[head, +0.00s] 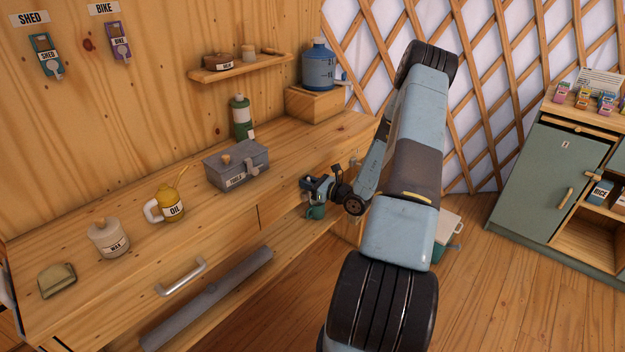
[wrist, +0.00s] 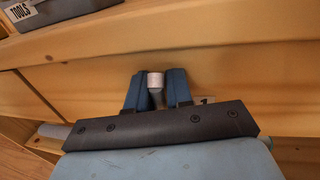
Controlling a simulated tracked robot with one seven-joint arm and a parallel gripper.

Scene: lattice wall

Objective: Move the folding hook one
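My gripper (head: 318,186) is at the front edge of the wooden workbench (head: 215,240) in the head view. In the wrist view its two blue fingers (wrist: 157,90) stand on either side of a small grey peg with a pale tip (wrist: 155,81), against the bench front. This may be the folding hook, but its lower part is hidden and I cannot tell whether the fingers press on it. A tag reading 1 (wrist: 206,99) is partly visible just right of the fingers. A green mug (head: 316,212) shows just below my gripper in the head view; what holds it is hidden.
On the bench stand a wax tin (head: 108,240), a yellow oil can (head: 170,206), a grey toolbox (head: 236,165) and a green bottle (head: 241,117). A drawer handle (head: 181,277) sticks out of the bench front. A green cabinet (head: 550,180) stands at right, with open floor before it.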

